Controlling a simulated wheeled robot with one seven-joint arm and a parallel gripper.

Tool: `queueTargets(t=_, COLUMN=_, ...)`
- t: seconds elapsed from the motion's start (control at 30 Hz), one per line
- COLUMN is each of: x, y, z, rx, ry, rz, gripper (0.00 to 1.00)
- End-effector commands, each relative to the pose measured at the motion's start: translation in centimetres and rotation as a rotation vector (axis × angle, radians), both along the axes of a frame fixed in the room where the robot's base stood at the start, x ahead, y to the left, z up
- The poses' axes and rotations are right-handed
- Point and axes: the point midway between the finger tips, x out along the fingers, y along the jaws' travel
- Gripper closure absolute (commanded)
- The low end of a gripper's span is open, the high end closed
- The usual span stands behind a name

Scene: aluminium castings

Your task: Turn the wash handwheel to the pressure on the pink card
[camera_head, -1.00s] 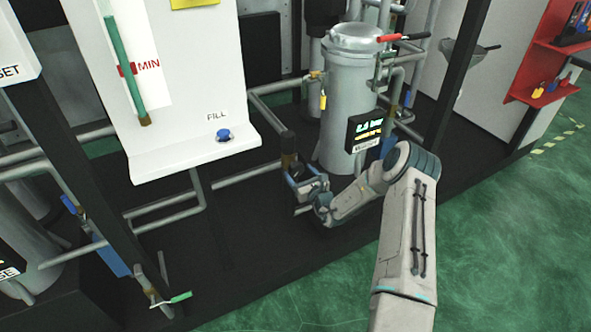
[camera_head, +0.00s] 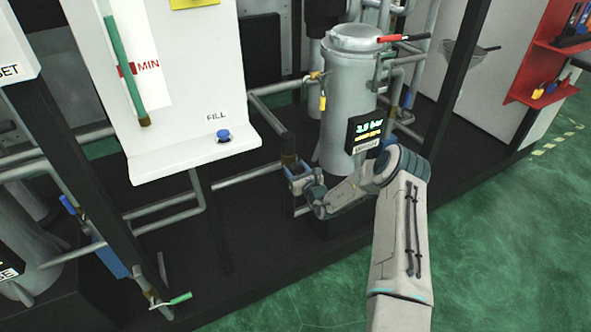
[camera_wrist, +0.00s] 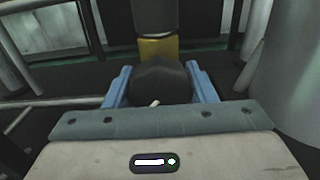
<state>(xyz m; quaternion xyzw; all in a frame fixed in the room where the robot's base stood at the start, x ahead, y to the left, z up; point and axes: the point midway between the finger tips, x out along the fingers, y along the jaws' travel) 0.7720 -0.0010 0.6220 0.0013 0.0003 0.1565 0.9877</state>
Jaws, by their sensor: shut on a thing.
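My gripper (camera_head: 296,176) is shut on the wash handwheel, low in front of the grey vessel. In the wrist view, the dark round handwheel (camera_wrist: 160,78) sits between the two blue fingers (camera_wrist: 161,90), below a yellow-brass collar and a grey pipe. A pale mark shows on its near side. In the head view my gripper mostly hides the wheel. The black pressure display (camera_head: 367,131) on the vessel shows a green reading that looks like 2.5 bar, but the first digit is unclear. I see no pink card in these views.
The grey vessel (camera_head: 347,90) stands just behind my gripper, with pipes and a red-handled lever (camera_head: 403,38) around it. A white panel (camera_head: 190,80) with a blue FILL button (camera_head: 223,136) is to the left. Green floor (camera_head: 500,240) lies open at right.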

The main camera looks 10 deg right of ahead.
Motion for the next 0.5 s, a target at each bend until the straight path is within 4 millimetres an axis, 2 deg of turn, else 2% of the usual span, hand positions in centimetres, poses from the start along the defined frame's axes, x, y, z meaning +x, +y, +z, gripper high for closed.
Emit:
queueTargets(t=0.27, x=0.03, y=-0.02, z=0.03, rx=0.08, ry=0.025, rz=-0.001, gripper=0.72)
queueTargets(t=0.5, x=0.03, y=-0.1, z=0.04, rx=0.247, ry=0.08, rz=-0.002, gripper=0.72)
